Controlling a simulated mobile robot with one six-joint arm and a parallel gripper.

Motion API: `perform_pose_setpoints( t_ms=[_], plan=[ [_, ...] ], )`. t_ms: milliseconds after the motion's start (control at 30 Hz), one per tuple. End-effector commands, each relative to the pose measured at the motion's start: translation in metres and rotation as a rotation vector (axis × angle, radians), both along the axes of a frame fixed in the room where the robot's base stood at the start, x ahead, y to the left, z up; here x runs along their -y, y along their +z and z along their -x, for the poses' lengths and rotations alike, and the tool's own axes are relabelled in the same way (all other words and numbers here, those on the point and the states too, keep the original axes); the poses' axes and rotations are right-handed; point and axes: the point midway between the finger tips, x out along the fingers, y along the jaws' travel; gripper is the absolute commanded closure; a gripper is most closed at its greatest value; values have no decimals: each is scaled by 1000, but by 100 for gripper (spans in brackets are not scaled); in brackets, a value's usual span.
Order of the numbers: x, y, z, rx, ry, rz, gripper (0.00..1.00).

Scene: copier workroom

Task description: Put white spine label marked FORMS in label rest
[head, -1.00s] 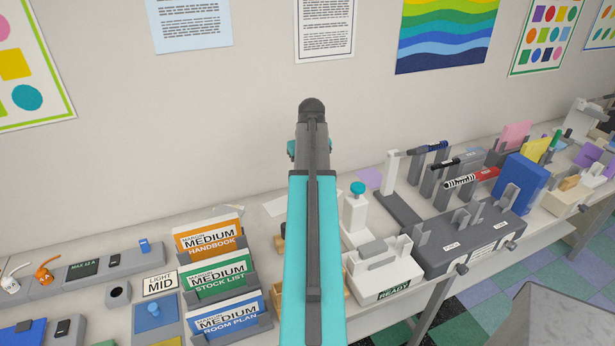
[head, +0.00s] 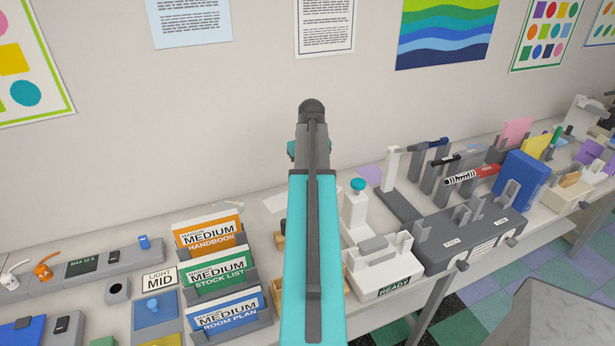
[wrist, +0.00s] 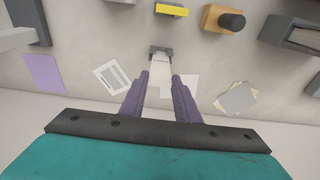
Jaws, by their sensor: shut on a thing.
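In the wrist view, my gripper (wrist: 160,78) reaches over the pale counter with its two purple-grey fingers a little apart. A narrow white strip (wrist: 152,92), which looks like the spine label, lies between the fingers and is held there. Its lettering cannot be read. A small grey bracket (wrist: 161,51) shows just beyond the fingertips, at the strip's far end. It may be the label rest; I cannot tell whether the strip touches it. In the head view, my own arm hides the fingers and the strip.
Loose papers (wrist: 113,77) and a purple sheet (wrist: 44,74) lie near the gripper. A yellow block (wrist: 172,10) and a wooden block with a dark knob (wrist: 225,20) stand beyond. In the head view, binders (head: 207,238) stand left of my arm, a white READY fixture (head: 385,268) right.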

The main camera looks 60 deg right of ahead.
Motion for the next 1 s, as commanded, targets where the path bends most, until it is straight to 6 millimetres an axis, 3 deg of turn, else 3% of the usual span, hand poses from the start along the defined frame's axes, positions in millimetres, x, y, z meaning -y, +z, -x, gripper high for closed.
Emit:
perform_pose_setpoints(
  t_ms=[33, 133, 167, 667, 1000],
  plan=[
    [0, 0, 0, 0, 0, 0, 68],
    [0, 0, 0, 0, 0, 0, 51],
    [0, 0, 0, 0, 0, 0, 50],
    [0, 5, 0, 1, 0, 1, 50],
    [-2, 34, 3, 1, 0, 2, 50]
  ],
)
